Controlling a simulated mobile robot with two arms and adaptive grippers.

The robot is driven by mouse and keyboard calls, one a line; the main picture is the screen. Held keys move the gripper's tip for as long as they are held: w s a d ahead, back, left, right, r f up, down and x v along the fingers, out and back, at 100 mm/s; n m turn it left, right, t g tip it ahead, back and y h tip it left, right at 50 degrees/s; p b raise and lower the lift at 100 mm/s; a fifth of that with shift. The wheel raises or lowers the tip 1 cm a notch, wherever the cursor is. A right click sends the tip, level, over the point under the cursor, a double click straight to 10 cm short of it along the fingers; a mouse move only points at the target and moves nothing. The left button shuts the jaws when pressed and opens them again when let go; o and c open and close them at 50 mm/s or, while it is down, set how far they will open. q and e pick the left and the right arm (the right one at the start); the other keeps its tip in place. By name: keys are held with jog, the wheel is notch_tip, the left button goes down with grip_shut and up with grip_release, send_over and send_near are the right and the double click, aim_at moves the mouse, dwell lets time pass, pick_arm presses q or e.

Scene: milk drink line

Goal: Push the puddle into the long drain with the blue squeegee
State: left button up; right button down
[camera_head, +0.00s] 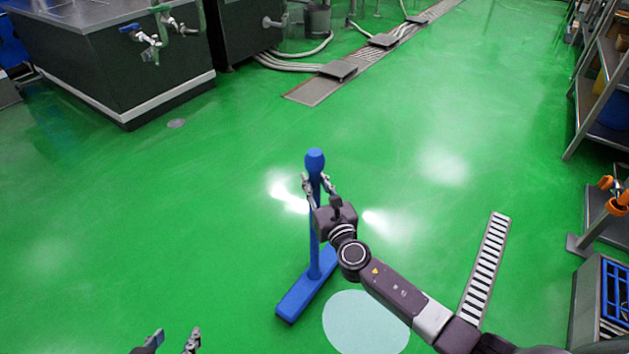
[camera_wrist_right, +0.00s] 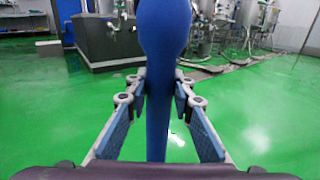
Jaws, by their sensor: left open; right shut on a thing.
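The blue squeegee (camera_head: 307,288) stands upright, its head on the green floor and its handle rising to a rounded knob. My right gripper (camera_head: 318,187) is shut on the upper handle below the knob; the blue handle (camera_wrist_right: 158,110) also fills the middle of the right wrist view between the fingers. The puddle (camera_head: 365,322) is a pale round patch just right of the squeegee head, partly covered by my right arm. The long drain (camera_head: 487,265) is a slotted grate to the right of the puddle, its near end by my arm. My left gripper (camera_head: 174,343) is open and empty at the bottom edge.
A second drain channel (camera_head: 318,89) runs along the back with plates and hoses. A dark tank (camera_head: 120,60) stands at the back left. A metal shelf (camera_head: 589,90) and a grey bin with blue contents (camera_head: 597,300) stand at the right. The middle floor is clear.

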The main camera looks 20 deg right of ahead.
aim_at(319, 195)
jog(key=shift+w+f+b, duration=0.1)
jog(key=shift+f+b, duration=0.7)
jog(key=shift+b, duration=0.15)
notch_tip(319, 195, down, 2)
jog(key=shift+f+b, duration=0.1)
jog(key=shift+b, duration=0.9)
pick_arm(q)
jog(key=w+d+r+t+h, duration=0.1)
jog(key=w+r+t, duration=0.1)
jog(key=r+t, duration=0.2)
jog(key=w+d+r+t+h, duration=0.1)
jog(key=w+d+r+t, duration=0.1)
jog(key=r, duration=0.8)
jog(key=w+d+r+t+h, duration=0.1)
jog(key=w+r+t, duration=0.2)
jog(key=r+t, duration=0.2)
jog(key=shift+w+d+r+m+t+h, duration=0.3)
jog(key=shift+w+d+r, duration=0.1)
jog(key=shift+r, duration=0.55)
pick_arm(e)
jog(key=shift+f, duration=0.1)
jog(key=shift+s+d, duration=0.45)
jog(key=shift+s, duration=0.1)
pick_arm(q)
jog(key=shift+f, duration=0.2)
pick_arm(e)
jog(key=s+d, duration=0.4)
jog(key=s, duration=0.2)
jog(key=shift+d, duration=0.35)
